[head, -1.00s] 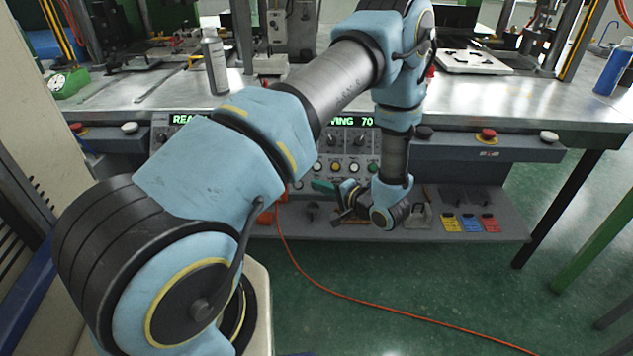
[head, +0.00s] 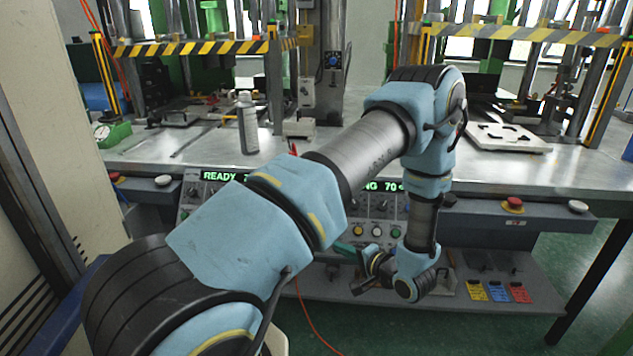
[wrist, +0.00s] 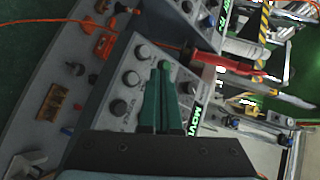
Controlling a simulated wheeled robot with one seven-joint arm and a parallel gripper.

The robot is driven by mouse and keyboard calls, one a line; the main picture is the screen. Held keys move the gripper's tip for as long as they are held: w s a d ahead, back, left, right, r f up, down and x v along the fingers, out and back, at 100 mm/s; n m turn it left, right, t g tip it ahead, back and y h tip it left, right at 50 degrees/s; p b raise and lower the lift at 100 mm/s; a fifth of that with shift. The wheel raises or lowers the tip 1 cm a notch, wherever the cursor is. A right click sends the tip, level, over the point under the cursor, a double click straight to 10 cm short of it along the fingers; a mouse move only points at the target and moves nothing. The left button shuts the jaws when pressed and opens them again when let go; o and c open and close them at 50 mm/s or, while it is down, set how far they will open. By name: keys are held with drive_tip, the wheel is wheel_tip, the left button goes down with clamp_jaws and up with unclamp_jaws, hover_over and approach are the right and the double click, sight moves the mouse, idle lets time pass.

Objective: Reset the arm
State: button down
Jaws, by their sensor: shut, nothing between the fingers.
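My arm reaches out over the front of the metal bench in the head view and bends down at its far end. My gripper (head: 345,248) hangs in front of the control panel (head: 368,208), above the lower shelf, partly hidden by my wrist. In the wrist view its two green fingers (wrist: 159,70) are together with nothing between them. They appear over the panel's black knobs (wrist: 131,79); whether they touch the panel, I cannot tell.
The bench top (head: 350,160) holds a grey bottle (head: 247,122) and a white plate (head: 507,138) with dark cut-outs. Yellow, blue and red cards (head: 498,292) lie on the lower shelf (head: 455,300). An orange cable (head: 312,320) runs down to the green floor.

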drive_tip(key=w+a+r+n+g+h, duration=0.1)
drive_tip(key=w+r+n+g+h, duration=0.4)
drive_tip(key=r+h, duration=0.45)
drive_tip(key=s+a+r+n+g, duration=0.2)
drive_tip(key=s+a+r, duration=0.3)
drive_tip(key=s+a, duration=0.3)
drive_tip(key=s+a+r+n+g+y, duration=0.1)
drive_tip(key=s+a+r+n+g, duration=0.1)
drive_tip(key=s+a+r, duration=0.4)
drive_tip(key=s+a+g, duration=0.1)
drive_tip(key=s+a, duration=0.1)
drive_tip(key=s, duration=0.1)
drive_tip(key=shift+s+a+r+g, duration=0.15)
drive_tip(key=shift+s+a+g, duration=0.1)
drive_tip(key=shift+g, duration=0.05)
idle(0.7)
